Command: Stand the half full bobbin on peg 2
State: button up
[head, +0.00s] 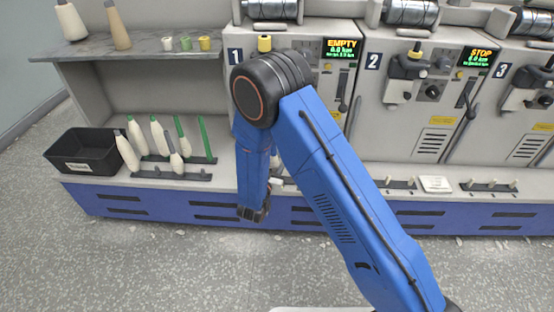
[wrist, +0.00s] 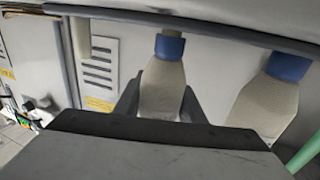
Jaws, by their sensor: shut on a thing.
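The wrist view looks upside down. In it my gripper (wrist: 161,94) has one dark finger on each side of a cream bobbin (wrist: 163,80) and is shut on it. This bobbin has a blue base end, close to a dark peg rail (wrist: 215,27); I cannot tell whether it is fully seated. A second cream bobbin with a blue end (wrist: 268,98) stands beside it, apart from my fingers. A bare pale peg (wrist: 82,40) shows on the other side. In the head view my arm hides the held bobbin and the fingertips.
A rack (head: 170,175) with several cream bobbins and green tubes stands at the left, beside a black bin (head: 83,152). Machine 1's display (head: 342,48) reads EMPTY; machine 2's (head: 478,57) reads STOP. More peg rails (head: 400,186) lie to the right. The floor in front is clear.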

jog(key=shift+f, duration=0.2)
jog(key=o, duration=0.8)
jog(key=v, duration=1.1)
dwell(0.5)
jog(key=shift+s+a, duration=0.1)
dwell(0.4)
